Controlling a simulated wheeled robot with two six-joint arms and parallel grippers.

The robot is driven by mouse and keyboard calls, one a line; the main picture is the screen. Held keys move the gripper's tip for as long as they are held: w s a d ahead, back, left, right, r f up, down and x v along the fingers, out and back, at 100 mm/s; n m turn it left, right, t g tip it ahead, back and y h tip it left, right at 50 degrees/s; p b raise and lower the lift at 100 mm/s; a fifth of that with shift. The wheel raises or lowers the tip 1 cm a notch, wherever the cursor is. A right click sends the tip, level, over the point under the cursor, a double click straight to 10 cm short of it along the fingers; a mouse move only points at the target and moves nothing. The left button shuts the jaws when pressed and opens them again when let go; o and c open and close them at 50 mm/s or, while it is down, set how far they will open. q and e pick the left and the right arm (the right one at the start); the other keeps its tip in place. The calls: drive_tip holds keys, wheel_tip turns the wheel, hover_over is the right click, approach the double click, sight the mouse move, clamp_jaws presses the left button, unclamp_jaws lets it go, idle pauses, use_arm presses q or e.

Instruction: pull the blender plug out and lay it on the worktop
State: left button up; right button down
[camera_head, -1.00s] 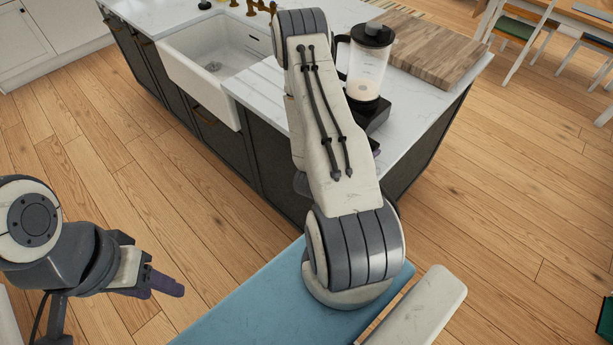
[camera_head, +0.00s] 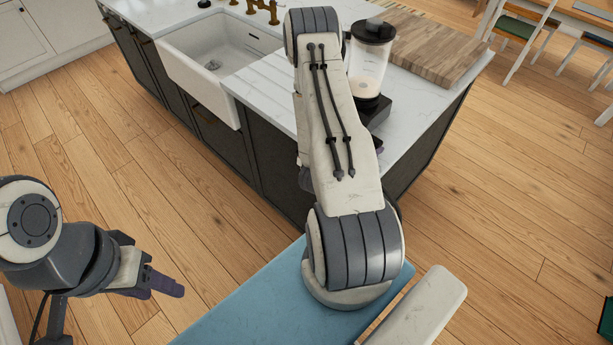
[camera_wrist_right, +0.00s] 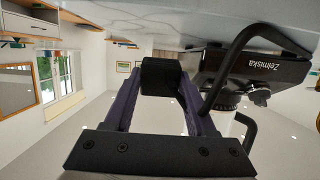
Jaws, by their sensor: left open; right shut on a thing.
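The blender (camera_head: 369,65) stands on the white worktop (camera_head: 417,112), with its clear jug, black lid and dark base. In the right wrist view, which is upside down, its dark base (camera_wrist_right: 265,70) is at the right. My right gripper (camera_wrist_right: 160,85) is shut on a black, rounded plug (camera_wrist_right: 160,75). A black cord (camera_wrist_right: 228,70) arches at its right, in front of the base. No socket shows around the plug; I cannot tell if it touches the worktop. My left gripper (camera_head: 165,284) is empty and open over the floor.
A wooden board (camera_head: 428,45) lies behind the blender. A white sink (camera_head: 215,58) with brass taps is to the left. The dark island front (camera_head: 265,150) drops below the worktop. Chairs and a table are at the far right.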

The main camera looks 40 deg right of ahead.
use_arm(q)
drive_tip(key=shift+f+b, duration=1)
drive_tip(key=shift+f, duration=0.15)
use_arm(e)
drive_tip(key=shift+f, duration=1.25)
drive_tip(key=shift+c, duration=0.7)
unclamp_jaws()
